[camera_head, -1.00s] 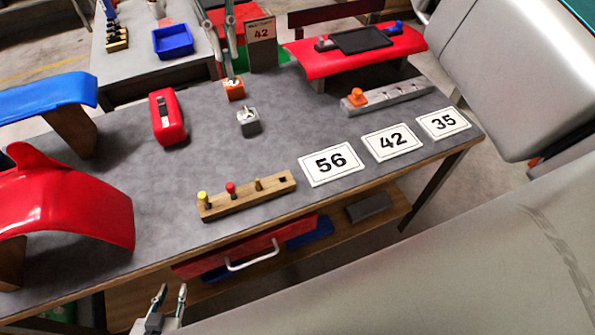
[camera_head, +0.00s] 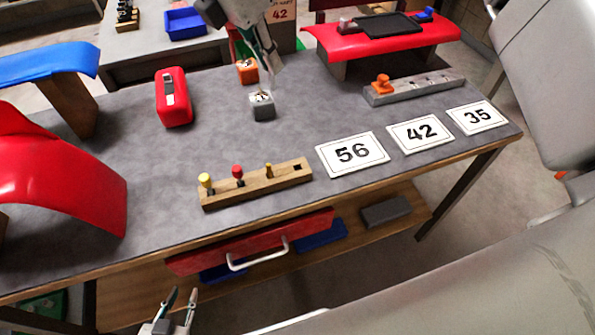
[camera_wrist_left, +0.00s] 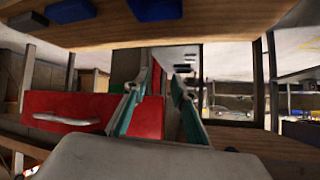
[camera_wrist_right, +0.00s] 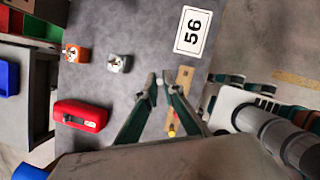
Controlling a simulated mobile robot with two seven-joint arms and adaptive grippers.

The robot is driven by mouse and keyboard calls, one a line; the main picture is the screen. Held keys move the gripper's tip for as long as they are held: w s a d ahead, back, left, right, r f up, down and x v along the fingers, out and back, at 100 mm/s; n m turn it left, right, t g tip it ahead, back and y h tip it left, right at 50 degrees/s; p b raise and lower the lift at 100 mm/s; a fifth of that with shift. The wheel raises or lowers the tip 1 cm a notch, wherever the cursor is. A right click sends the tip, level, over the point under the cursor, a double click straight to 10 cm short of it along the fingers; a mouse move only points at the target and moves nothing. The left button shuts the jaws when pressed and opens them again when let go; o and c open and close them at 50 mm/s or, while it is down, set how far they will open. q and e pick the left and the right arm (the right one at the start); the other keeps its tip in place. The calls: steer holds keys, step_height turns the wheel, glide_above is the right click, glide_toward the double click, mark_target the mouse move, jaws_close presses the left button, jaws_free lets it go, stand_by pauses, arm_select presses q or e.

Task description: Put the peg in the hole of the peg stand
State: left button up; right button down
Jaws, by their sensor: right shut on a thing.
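The peg stand (camera_head: 290,179) is a wooden bar near the table's front edge. It holds a yellow-topped, a red-topped and a plain brass-coloured peg, and has an empty square hole (camera_head: 297,167) at its right end. It shows partly behind the fingers in the right wrist view (camera_wrist_right: 184,77). My right gripper (camera_head: 271,82) is above the table near the grey cube, its fingers close together on the peg. The peg is small and mostly hidden; only a pale bit shows between the fingertips (camera_wrist_right: 160,81). My left gripper (camera_head: 182,295) is open and empty in front of the table.
A grey cube (camera_head: 262,106) and an orange cube (camera_head: 247,71) stand behind the stand. Number cards 56 (camera_head: 352,153), 42 (camera_head: 419,133) and 35 (camera_head: 477,116) lie to its right. A red box (camera_head: 174,98) is at left. The table's middle is clear.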

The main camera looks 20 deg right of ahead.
steer(key=s+d+n+g+y+b, duration=0.1)
steer(key=s+d+n+g+y, duration=0.2)
steer(key=n, duration=1.4)
steer(key=s+d+n+y+b, duration=0.1)
steer(key=s+n+y, duration=0.3)
steer(key=n, duration=1.3)
steer(key=shift+y, duration=0.7)
steer(key=shift+w+f+b, duration=0.2)
steer(key=shift+f+b, duration=0.05)
steer(key=shift+f, duration=3)
steer(key=shift+w+f+b, duration=0.15)
steer(key=shift+f+b, duration=0.05)
steer(key=shift+f, duration=3.05)
steer(key=shift+w+f+b, duration=0.2)
steer(key=shift+f+b, duration=0.05)
steer(key=shift+f, duration=3)
arm_select(q)
steer(key=shift+w+a+f, duration=0.1)
steer(key=shift+a+f, duration=0.15)
steer(key=shift+f, duration=0.4)
steer(key=shift+a+f, duration=0.2)
steer(key=shift+f, duration=0.4)
